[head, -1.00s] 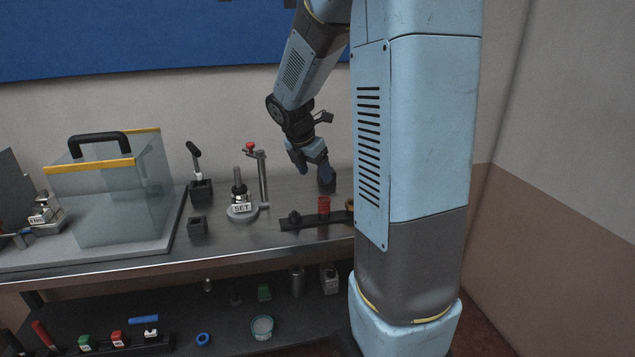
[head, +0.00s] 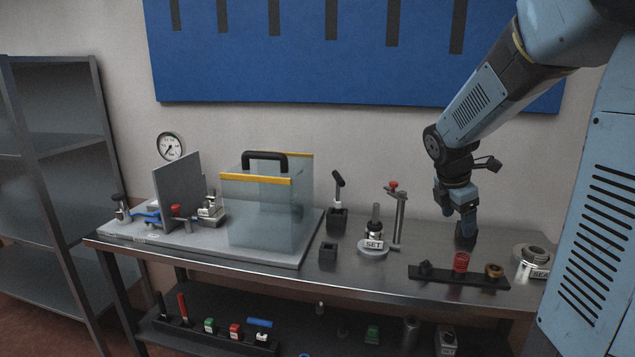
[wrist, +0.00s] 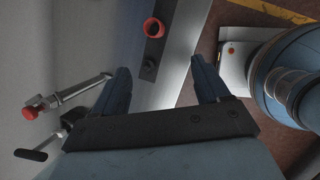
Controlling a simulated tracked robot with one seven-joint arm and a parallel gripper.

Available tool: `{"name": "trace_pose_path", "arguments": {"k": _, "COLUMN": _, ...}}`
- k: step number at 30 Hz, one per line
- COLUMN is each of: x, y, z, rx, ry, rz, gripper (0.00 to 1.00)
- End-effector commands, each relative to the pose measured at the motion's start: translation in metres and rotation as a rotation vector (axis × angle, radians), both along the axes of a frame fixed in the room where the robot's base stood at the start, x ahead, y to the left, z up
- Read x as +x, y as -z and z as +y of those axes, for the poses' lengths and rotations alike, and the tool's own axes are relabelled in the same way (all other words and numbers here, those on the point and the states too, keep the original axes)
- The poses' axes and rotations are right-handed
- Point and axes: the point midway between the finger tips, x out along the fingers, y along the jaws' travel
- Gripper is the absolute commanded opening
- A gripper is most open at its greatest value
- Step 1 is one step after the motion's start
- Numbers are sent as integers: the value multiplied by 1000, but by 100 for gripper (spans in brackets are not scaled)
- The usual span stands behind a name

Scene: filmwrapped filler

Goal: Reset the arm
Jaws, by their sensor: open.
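My arm reaches in from the right in the head view, bent down over the right part of the bench (head: 350,276). Beyond the fingers, a red ring (wrist: 153,28) and part of a black bar (wrist: 149,68) show below.
The black bar (head: 440,275) lies near the bench's front edge. A red-topped post (head: 400,215) and a SET stand (head: 374,243) are left of my gripper. A clear case (head: 265,220) stands further left. A SEAL-type labelled container (head: 533,268) is at the right.

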Motion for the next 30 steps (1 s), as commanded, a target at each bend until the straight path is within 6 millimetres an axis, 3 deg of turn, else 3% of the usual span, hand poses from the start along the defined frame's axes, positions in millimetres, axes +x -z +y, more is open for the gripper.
{"name": "trace_pose_path", "arguments": {"k": 3, "x": -25, "y": -21, "z": 17, "rx": 69, "ry": 181, "rz": -105, "gripper": 75}}
{"name": "trace_pose_path", "arguments": {"k": 12, "x": -90, "y": -55, "z": 56, "rx": 294, "ry": 661, "rz": -326, "gripper": 75}}
{"name": "trace_pose_path", "arguments": {"k": 24, "x": -177, "y": -75, "z": 100, "rx": 654, "ry": 1283, "rz": -497, "gripper": 75}}
{"name": "trace_pose_path", "arguments": {"k": 30, "x": -204, "y": -76, "z": 114, "rx": 784, "ry": 1496, "rz": -511, "gripper": 75}}
